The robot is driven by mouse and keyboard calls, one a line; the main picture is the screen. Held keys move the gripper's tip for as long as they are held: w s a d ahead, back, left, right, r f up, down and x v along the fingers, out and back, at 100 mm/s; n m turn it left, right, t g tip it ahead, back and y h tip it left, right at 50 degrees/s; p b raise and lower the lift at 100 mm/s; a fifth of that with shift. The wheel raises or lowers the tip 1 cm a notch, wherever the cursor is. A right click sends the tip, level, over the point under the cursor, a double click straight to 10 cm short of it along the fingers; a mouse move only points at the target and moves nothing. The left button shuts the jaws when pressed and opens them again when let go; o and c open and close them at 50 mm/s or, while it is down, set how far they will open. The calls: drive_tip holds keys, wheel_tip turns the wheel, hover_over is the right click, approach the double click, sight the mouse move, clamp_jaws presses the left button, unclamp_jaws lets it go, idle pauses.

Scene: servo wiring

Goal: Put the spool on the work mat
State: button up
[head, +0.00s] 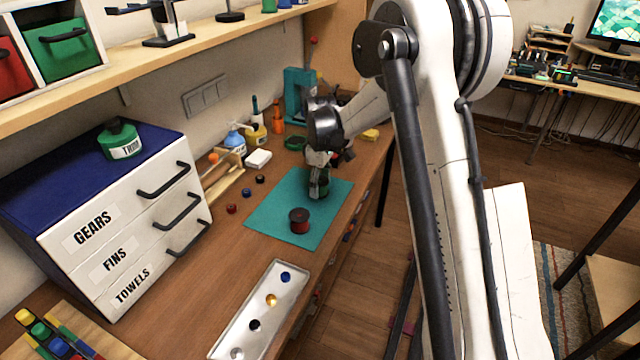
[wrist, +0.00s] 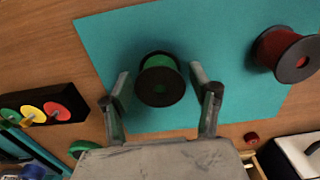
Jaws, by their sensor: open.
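A green spool with dark flanges (wrist: 159,84) is on the teal work mat (wrist: 115,40), near the mat's edge in the wrist view. My gripper (wrist: 160,74) is open, with one finger on each side of the green spool and a visible gap on both sides. In the head view my gripper (head: 319,186) is low over the far part of the mat (head: 270,215) and partly hides the green spool. A red spool with dark flanges (head: 299,220) stands on the near part of the mat; it also shows in the wrist view (wrist: 285,53).
A white tray with coloured pieces (head: 262,312) lies at the front. A white drawer cabinet (head: 130,225) stands left. Small rings (head: 232,209), bottles (head: 236,140) and a green ring (head: 295,143) line the back. Bare wood surrounds the mat.

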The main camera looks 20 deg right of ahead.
sight(320, 181)
wheel_tip(320, 181, up, 12)
drive_tip(key=s+r+m+t, duration=0.2)
drive_tip(key=s+r+m, duration=0.1)
drive_tip(key=s+r, duration=0.55)
drive_tip(key=s+m+t, duration=0.5)
drive_tip(key=s+m, duration=0.2)
drive_tip(key=s, duration=2.1)
drive_tip(key=shift+s+f, duration=0.35)
drive_tip(key=shift+f, duration=0.05)
